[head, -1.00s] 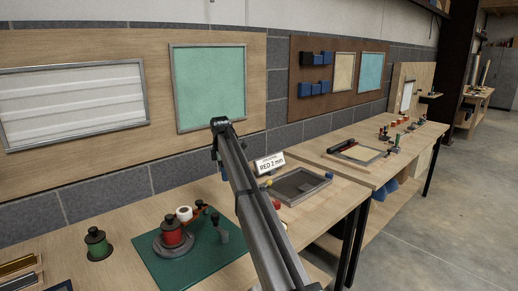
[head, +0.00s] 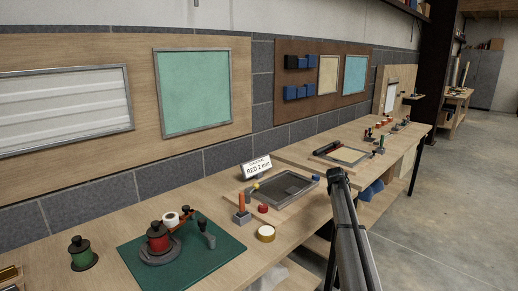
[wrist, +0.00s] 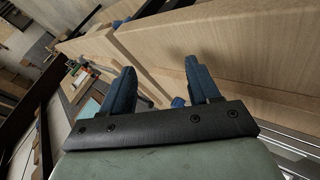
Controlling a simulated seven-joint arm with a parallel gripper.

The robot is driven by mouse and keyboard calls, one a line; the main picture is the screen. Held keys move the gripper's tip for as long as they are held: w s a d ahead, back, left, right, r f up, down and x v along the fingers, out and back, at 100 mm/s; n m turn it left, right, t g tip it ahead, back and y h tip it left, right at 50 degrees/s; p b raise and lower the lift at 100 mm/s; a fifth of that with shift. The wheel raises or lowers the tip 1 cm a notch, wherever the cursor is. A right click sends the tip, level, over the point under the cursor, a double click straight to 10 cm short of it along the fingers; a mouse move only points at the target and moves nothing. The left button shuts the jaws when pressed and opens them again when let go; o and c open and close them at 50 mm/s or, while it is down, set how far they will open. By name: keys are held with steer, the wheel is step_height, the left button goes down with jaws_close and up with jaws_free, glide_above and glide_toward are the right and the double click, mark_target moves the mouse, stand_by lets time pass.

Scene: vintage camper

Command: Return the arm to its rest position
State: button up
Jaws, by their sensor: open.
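My gripper shows in the wrist view (wrist: 160,88) with its two blue fingers spread apart and nothing between them. Beyond the fingers are wooden bench boards, seen tilted. In the head view my arm rises from the bottom right, in front of the bench edge. The gripper's fingers cannot be made out there.
A wooden bench (head: 215,205) runs along the wall. Open concrete floor (head: 440,220) lies to the right.

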steer(key=s+d+f+m, duration=0.3)
steer(key=s+d+f, duration=0.4)
steer(key=f, duration=0.2)
steer(key=s+a+f+g+y, duration=0.1)
steer(key=s+a+f+g, duration=0.1)
steer(key=s+a+f, duration=0.55)
steer(key=s+a+f+g, duration=0.2)
steer(key=s+f, duration=0.9)
steer(key=f, duration=0.2)
steer(key=s+a+f+g+y, duration=0.1)
steer(key=s+a+f+g, duration=0.1)
steer(key=s+a+f, duration=0.55)
steer(key=s+a+f+m+g+y, duration=0.15)
steer(key=s+f, duration=0.25)
steer(key=s, duration=0.4)
steer(key=s+a+f+g, duration=0.15)
steer(key=s+f, duration=0.25)
steer(key=s, duration=0.5)
steer(key=s+a+f+g, duration=0.1)
steer(key=s+a+f, duration=0.25)
steer(key=s, duration=0.45)
steer(key=s+a+g, duration=0.2)
steer(key=s, duration=1)
steer(key=s+a+m+g, duration=0.1)
steer(key=s+a+g, duration=0.1)
steer(key=s, duration=1)
steer(key=shift+s+f+g+y, duration=0.2)
steer(key=shift+g+y, duration=0.1)
steer(key=shift+y, duration=0.15)
